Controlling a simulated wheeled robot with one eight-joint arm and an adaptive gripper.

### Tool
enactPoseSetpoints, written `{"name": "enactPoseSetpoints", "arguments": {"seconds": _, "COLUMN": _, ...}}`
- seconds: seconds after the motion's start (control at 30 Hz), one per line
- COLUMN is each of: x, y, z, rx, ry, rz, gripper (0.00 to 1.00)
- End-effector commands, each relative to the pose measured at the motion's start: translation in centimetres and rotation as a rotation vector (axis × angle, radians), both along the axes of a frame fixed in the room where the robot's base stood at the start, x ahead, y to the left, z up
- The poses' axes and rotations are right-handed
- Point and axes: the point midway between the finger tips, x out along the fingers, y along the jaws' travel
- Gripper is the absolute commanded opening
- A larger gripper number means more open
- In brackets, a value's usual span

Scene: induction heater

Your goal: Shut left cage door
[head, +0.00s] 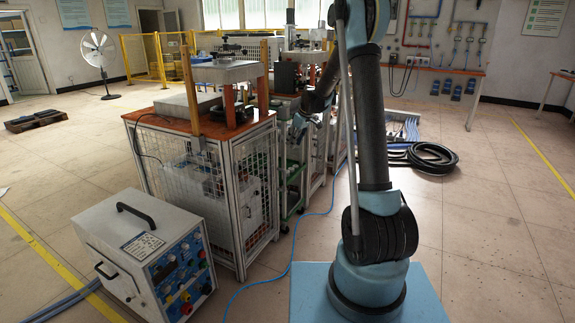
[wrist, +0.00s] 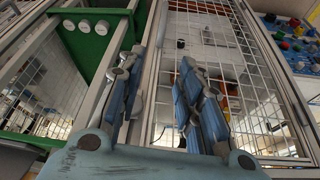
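The wire-mesh cage (head: 185,175) with a pale metal frame stands under an orange-brown worktop left of my arm. A mesh door panel (head: 252,180) shows on its right-hand side; I cannot tell whether it is fully shut. In the wrist view, a framed mesh panel (wrist: 245,75) fills the right half, with white equipment behind it. My gripper (wrist: 160,100) is open and empty, its two blue-grey fingers spread in front of the metal frame and mesh; contact cannot be told. In the head view, my gripper (head: 299,126) is small, beside the cage's right end and partly blocked by my arm.
A green cart (head: 292,190) stands beside the cage, and its green panel (wrist: 97,35) shows in the wrist view. A white control box (head: 145,255) sits on the floor front left. A blue hose (head: 292,265) crosses the floor. Open floor lies to the right.

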Motion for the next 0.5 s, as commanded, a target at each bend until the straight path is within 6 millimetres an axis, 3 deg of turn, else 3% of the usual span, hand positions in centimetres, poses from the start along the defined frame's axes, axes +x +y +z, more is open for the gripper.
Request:
{"name": "enactPoseSetpoints", "arguments": {"seconds": 0.1, "x": -0.4, "y": 0.2, "z": -3.5, "rx": 0.001, "ry": -0.004, "rz": -0.058, "gripper": 0.33}}
{"name": "enactPoseSetpoints", "arguments": {"seconds": 0.2, "x": -0.8, "y": 0.3, "z": -5.2, "rx": 0.005, "ry": -0.006, "rz": -0.095, "gripper": 0.33}}
{"name": "enactPoseSetpoints", "arguments": {"seconds": 0.5, "x": -0.5, "y": 0.8, "z": -7.6, "rx": 0.006, "ry": -0.007, "rz": -0.116, "gripper": 0.33}}
